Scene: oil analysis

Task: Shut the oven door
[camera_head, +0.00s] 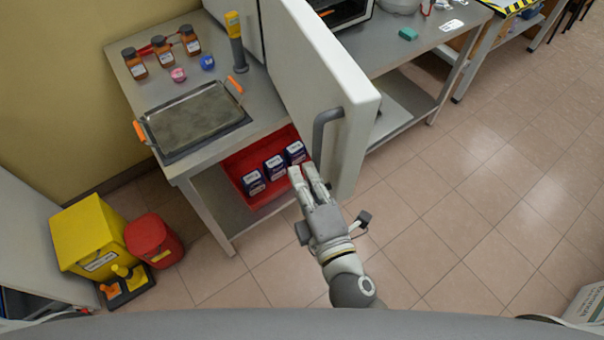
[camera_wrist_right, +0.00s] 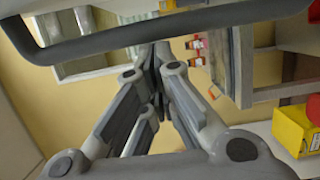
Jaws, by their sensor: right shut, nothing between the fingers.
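The white oven door (camera_head: 330,75) stands open, swung out toward me past the front of the bench in the head view. Its grey bar handle (camera_head: 322,132) is on the door's near end. My right gripper (camera_head: 308,170) is shut and empty, just below and in front of the handle in the head view. I cannot tell whether it touches the door. In the right wrist view the closed fingers (camera_wrist_right: 153,65) point away from the camera, and the grey handle (camera_wrist_right: 150,30) crosses the top of the picture. The oven's inside is mostly hidden by the door. My left gripper is not in view.
A metal bench (camera_head: 190,172) on the left bears a tray (camera_head: 195,120) with orange handles and several brown bottles. A red crate (camera_head: 235,175) with dark packs sits beneath. Yellow (camera_head: 88,235) and red bins (camera_head: 152,240) stand at lower left.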

